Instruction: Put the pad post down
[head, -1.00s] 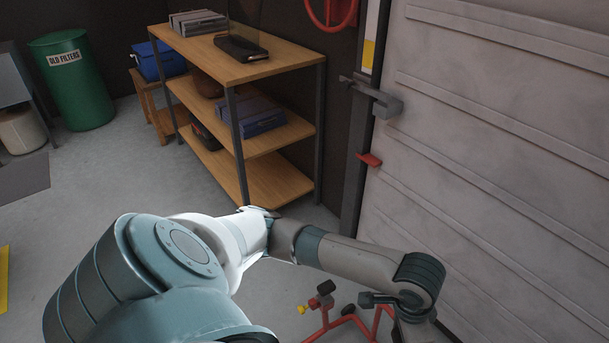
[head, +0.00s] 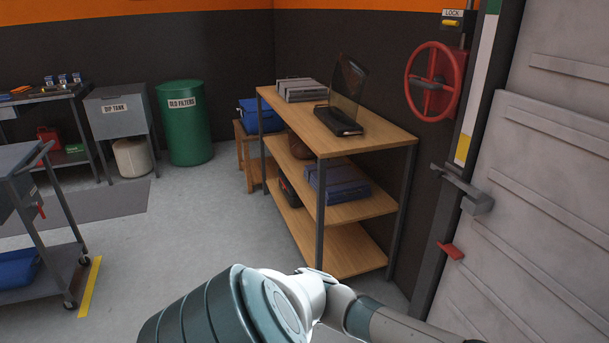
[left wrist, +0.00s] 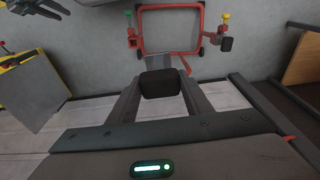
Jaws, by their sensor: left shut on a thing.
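In the left wrist view my left gripper (left wrist: 160,98) is shut on the pad post, whose black block-like pad (left wrist: 162,84) shows between the two grey fingers. The rest of the post is hidden or cannot be told from the parts behind it. Beyond the fingertips is a red tubular stand (left wrist: 168,10) with a green knob at its left and a yellow knob at its right. Another black pad (left wrist: 227,44) sits at the stand's right side. In the head view only part of my arm shows, with no gripper.
A grey cart (head: 45,262) stands left. Floor between is clear.

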